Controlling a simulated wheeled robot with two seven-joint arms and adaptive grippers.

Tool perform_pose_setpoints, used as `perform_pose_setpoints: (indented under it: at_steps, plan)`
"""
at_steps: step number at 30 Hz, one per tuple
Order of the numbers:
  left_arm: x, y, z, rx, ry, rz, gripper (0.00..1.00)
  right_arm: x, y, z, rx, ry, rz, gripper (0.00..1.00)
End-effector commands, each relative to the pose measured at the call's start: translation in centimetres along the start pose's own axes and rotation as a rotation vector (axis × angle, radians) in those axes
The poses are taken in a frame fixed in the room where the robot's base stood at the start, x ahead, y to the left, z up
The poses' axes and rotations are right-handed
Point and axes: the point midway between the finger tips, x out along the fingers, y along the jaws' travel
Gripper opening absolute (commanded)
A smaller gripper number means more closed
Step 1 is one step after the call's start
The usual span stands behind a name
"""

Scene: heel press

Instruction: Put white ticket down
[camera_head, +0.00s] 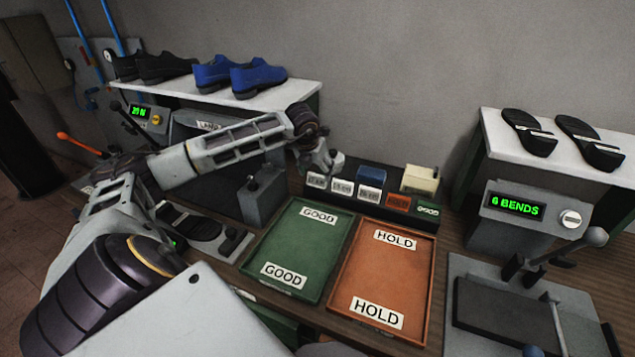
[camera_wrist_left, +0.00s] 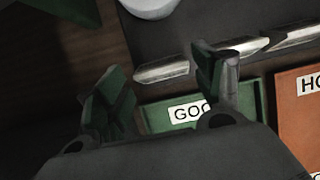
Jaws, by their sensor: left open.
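Several small white tickets or blocks stand in a dark rack (camera_head: 320,192) behind the trays. The leftmost white ticket (camera_head: 316,181) also seems to be the pale bar (camera_wrist_left: 162,72) seen between my fingers in the left wrist view. My left gripper (camera_head: 325,166) is open and empty just above the rack's left end. In the left wrist view its two fingers (camera_wrist_left: 160,88) are spread apart. I cannot tell whether either finger touches a ticket. My right gripper is not in view.
A green GOOD tray (camera_head: 299,245) and an orange HOLD tray (camera_head: 385,275) lie empty in front of the rack. A press (camera_head: 515,285) with a lever is at right. Shoes (camera_head: 253,77) sit on the left shelf.

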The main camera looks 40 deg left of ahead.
Motion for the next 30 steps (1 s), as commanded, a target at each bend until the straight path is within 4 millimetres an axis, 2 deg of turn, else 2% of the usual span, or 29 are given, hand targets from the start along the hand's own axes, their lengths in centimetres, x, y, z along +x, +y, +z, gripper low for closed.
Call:
perform_pose_setpoints:
  at_steps: [4, 10, 18, 26, 27, 30]
  plan:
    - [1.9, -0.1, -0.5, -0.001, 0.003, 0.0, 0.68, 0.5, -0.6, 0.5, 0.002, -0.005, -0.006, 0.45]
    - [3.8, -0.1, -0.5, 0.0, 0.001, 0.0, 0.68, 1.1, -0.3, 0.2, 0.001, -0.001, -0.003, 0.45]
    - [4.1, 0.0, -0.4, 0.001, 0.0, 0.001, 0.68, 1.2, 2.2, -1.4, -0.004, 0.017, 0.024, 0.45]
    - [4.1, 0.0, -0.4, 0.0, 0.0, 0.001, 0.68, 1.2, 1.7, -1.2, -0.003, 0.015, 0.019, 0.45]
    - [4.1, 0.0, -0.4, 0.0, 0.0, 0.001, 0.67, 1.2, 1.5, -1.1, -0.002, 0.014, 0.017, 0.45]
    - [4.1, 0.0, -0.4, 0.0, 0.0, 0.001, 0.54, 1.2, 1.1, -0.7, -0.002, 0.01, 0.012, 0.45]
